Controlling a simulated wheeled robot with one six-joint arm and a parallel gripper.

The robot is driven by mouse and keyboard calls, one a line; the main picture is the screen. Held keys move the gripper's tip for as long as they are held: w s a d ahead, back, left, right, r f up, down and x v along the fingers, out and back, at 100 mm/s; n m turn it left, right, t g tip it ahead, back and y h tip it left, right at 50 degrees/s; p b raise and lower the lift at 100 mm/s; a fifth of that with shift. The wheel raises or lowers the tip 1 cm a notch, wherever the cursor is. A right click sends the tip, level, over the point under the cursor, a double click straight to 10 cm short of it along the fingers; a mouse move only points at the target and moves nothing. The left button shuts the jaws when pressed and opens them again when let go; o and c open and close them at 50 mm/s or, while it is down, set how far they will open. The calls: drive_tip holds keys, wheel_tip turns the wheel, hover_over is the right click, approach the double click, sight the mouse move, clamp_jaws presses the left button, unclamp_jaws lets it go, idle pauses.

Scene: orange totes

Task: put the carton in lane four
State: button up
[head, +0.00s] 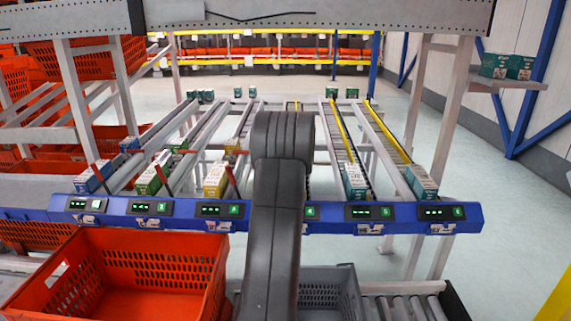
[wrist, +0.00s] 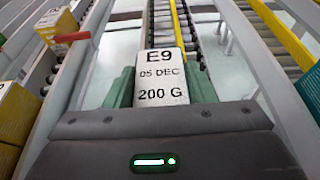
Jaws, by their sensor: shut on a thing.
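My gripper (wrist: 161,92) is shut on the carton (wrist: 162,85), seen in the wrist view. The carton's near face is white and reads E9, 05 DEC, 200 G. Green surfaces flank it on both sides. The carton is in line with a roller lane (wrist: 195,30) that has a yellow strip. Whether it touches the rollers cannot be told. In the head view my dark arm hides the gripper, the carton and much of lane four; the lane's display (head: 310,212) shows just right of the arm.
A yellow carton (head: 215,180) stands in the lane to the left, a teal-white carton (head: 355,181) in lane five, another (head: 421,183) in lane six. A blue rail (head: 335,224) crosses the lane fronts. An orange tote (head: 130,245) and a grey tote (head: 345,283) stand nearer.

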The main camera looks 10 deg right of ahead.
drive_tip(key=shift+s+f, duration=0.2)
drive_tip(key=shift+f, duration=0.5)
drive_tip(key=o, duration=1.3)
drive_tip(key=shift+s, duration=0.1)
drive_tip(key=b+v, duration=0.1)
drive_tip(key=v, duration=0.3)
drive_tip(key=r+b+v, duration=0.1)
drive_tip(key=v, duration=0.4)
drive_tip(key=b+v, duration=0.1)
drive_tip(key=v, duration=0.3)
drive_tip(key=shift+s+a+r+b, duration=0.15)
drive_tip(key=shift+r+b, duration=0.15)
drive_tip(key=shift+b, duration=0.05)
drive_tip(key=shift+f+p+x, duration=0.15)
drive_tip(key=shift+p+x, duration=0.65)
drive_tip(key=shift+x, duration=2.4)
drive_tip(key=shift+f+p+x, duration=0.15)
drive_tip(key=shift+p+x, duration=0.6)
drive_tip(key=shift+x, duration=2.45)
drive_tip(key=shift+s, duration=0.15)
